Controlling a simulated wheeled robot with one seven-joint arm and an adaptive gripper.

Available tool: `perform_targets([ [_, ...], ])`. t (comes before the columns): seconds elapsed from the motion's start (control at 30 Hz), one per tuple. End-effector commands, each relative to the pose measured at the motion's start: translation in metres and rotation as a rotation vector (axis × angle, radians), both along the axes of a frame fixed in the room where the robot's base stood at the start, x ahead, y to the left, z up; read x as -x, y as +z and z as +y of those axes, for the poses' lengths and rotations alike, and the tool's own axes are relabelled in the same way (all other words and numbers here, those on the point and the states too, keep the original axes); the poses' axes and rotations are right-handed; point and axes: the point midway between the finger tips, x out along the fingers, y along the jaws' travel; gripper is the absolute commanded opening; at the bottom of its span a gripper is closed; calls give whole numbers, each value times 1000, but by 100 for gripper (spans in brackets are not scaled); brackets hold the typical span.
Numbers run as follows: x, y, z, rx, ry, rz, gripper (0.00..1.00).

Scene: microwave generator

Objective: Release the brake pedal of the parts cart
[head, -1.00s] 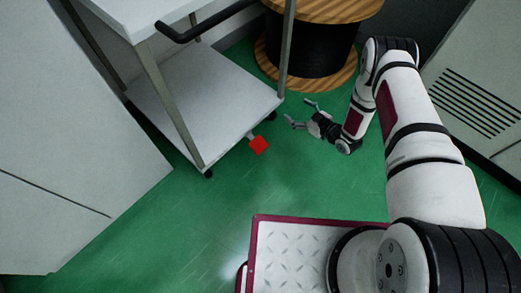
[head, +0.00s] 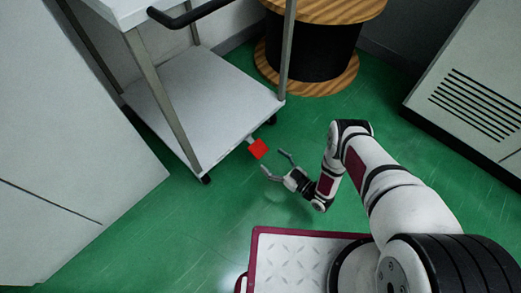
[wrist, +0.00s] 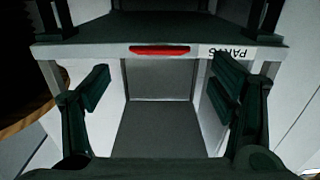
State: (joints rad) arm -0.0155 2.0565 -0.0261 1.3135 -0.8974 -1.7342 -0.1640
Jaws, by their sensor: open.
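The parts cart (head: 205,95) stands at the upper left in the head view, with a white lower shelf on thin metal legs. Its red brake pedal (head: 258,149) sticks out low from the shelf's front edge. My gripper (head: 274,162) is open and empty, low over the floor, with its fingertips just right of and below the pedal in the picture. In the wrist view the pedal (wrist: 160,50) is a thin red bar, above and between the open fingers (wrist: 160,90). The cart's edge (wrist: 180,53) carries a "PARTS" label. I see no contact with the pedal.
A wooden cable spool (head: 310,45) stands behind the cart. A white cabinet (head: 60,150) is at the left, and a vented grey cabinet (head: 470,90) at the right. The green floor (head: 200,220) in front of the cart is clear.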

Motion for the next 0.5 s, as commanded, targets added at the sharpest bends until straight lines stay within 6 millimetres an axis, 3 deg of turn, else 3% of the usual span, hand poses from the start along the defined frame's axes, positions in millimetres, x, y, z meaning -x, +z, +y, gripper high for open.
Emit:
perform_targets([
  [0.23, -28, -2, 36, -1, 1, -2, 78],
  [0.5, -43, -1, 55, 0, 0, 1, 78],
])
